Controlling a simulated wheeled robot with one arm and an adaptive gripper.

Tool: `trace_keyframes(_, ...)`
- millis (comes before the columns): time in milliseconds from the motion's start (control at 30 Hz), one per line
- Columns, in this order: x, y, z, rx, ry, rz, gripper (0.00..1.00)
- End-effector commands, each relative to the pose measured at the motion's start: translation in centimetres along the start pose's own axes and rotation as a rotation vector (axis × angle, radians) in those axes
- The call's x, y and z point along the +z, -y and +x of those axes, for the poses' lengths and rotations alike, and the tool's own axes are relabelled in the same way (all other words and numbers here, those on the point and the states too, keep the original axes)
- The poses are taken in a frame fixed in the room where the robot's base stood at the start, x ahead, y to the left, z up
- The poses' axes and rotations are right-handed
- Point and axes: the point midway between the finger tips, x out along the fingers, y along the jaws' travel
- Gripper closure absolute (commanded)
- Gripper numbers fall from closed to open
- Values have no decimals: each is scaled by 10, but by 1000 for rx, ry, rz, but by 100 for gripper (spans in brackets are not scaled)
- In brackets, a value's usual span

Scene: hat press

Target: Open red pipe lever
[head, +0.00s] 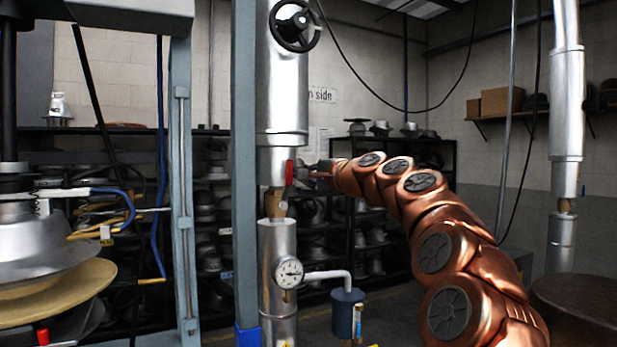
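The red pipe lever (289,173) stands upright against the silver vertical pipe, just above a brass fitting (276,204). My copper arm reaches in from the lower right. My gripper (304,171) is at the right side of the lever, its tip touching or very close to it. The gripper is small and dark here, and I cannot tell whether its fingers are open or shut. The pipe (282,90) runs above and below the lever.
A black handwheel (295,25) sits higher on the pipe. A pressure gauge (289,273) and a blue canister (346,314) are below. A grey-blue post (245,150) stands left of the pipe. A hat press (45,260) is at the left. Shelves stand behind.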

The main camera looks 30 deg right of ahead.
Motion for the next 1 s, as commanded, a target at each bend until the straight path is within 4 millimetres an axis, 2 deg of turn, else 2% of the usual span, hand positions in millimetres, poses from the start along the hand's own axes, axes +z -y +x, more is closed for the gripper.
trace_keyframes(233,5,2,1,13,0,-55,100)
trace_keyframes(767,4,2,1,15,-1,-61,100)
trace_keyframes(1000,-16,4,-3,14,-3,-60,100)
